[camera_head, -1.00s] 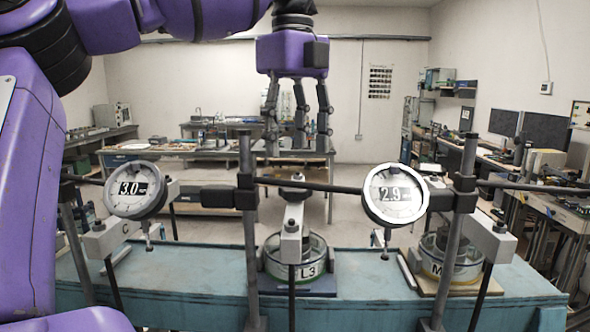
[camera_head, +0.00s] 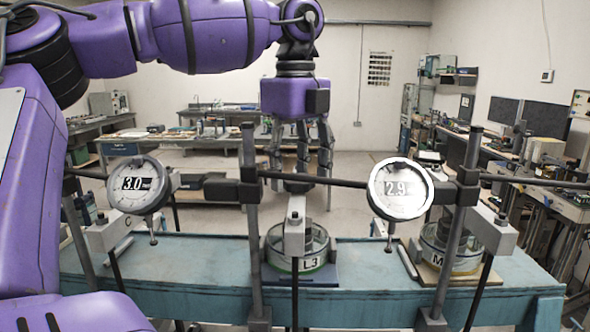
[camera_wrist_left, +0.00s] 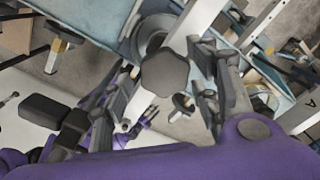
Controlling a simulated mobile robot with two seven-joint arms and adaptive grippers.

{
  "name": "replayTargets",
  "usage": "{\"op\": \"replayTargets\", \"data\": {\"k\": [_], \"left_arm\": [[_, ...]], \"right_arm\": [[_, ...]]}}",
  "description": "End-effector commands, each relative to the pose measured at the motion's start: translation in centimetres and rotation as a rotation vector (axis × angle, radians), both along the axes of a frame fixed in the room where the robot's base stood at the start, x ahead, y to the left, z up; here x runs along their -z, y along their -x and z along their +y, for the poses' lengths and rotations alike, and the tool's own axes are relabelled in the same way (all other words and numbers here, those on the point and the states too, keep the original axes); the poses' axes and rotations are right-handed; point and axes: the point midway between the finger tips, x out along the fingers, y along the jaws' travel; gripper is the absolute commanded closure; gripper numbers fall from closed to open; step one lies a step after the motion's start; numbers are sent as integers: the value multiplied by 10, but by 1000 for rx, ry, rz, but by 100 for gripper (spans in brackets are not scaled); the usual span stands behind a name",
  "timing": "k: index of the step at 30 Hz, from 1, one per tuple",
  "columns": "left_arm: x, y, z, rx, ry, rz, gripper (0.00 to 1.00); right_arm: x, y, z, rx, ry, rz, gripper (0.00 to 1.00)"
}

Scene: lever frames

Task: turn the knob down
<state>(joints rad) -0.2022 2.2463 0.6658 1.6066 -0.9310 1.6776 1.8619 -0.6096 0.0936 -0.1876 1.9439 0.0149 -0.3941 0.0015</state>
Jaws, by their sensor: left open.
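A dark lobed knob (camera_wrist_left: 166,73) sits on a pale lever bar (camera_wrist_left: 202,18) in the left wrist view. In the head view the knob is mostly hidden behind the fingers, above the white lever block (camera_head: 295,235) of the middle frame, marked L3. My left gripper (camera_head: 300,180) comes down from above with its fingers open around the knob. In the left wrist view the fingers of my left gripper (camera_wrist_left: 163,85) stand on both sides of the knob; contact cannot be told. My right gripper is not in view.
A dial reading 3.0 (camera_head: 139,184) is at left, and a dial reading 2.9 (camera_head: 400,189) at right, close to my gripper. A dark crossbar (camera_head: 340,182) and upright posts (camera_head: 250,220) stand around the lever. The teal bench (camera_head: 190,280) carries the frames.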

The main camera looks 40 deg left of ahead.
Motion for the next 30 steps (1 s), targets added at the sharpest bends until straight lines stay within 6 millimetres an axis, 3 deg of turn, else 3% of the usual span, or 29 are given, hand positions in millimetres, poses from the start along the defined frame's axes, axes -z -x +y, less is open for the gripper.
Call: {"op": "replayTargets", "data": {"k": [3, 12, 23, 30], "left_arm": [[0, 0, 0, 0, 0, 0, 46], [0, 0, 0, 0, 0, 2, 85], [1, 0, 0, 60, -1, 5, 86], [2, 0, 1, 219, -2, 7, 86]], "right_arm": [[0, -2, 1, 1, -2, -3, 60], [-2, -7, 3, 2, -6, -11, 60], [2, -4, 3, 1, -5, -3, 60], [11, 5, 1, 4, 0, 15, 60]]}}
